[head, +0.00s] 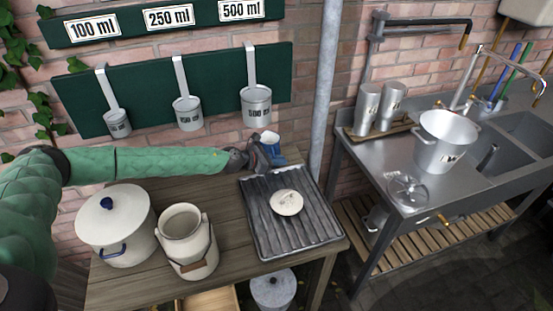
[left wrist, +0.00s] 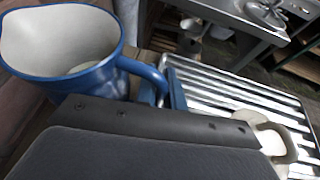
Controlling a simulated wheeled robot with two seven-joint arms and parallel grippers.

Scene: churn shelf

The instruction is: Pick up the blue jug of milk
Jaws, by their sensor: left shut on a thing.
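The blue jug (head: 270,139) is at the back of the wooden table, behind the ribbed metal drainer, partly hidden by my left gripper (head: 262,155). In the left wrist view the jug (left wrist: 98,78) fills the upper left, upright, with a pale inside and a spout on the left. I cannot tell milk from the pale lining. My left gripper, coming in from the left, is shut on the jug's handle, which points right in the wrist view. I cannot tell whether the jug's base touches the table. My right gripper is not in view.
A lidded white pot (head: 113,228) and an open cream can (head: 186,240) stand at the table's left. A round pale lid (head: 286,202) lies on the drainer (head: 318,226). Measuring cups hang from a green board (head: 216,80) above. A metal sink (head: 500,205) stands right.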

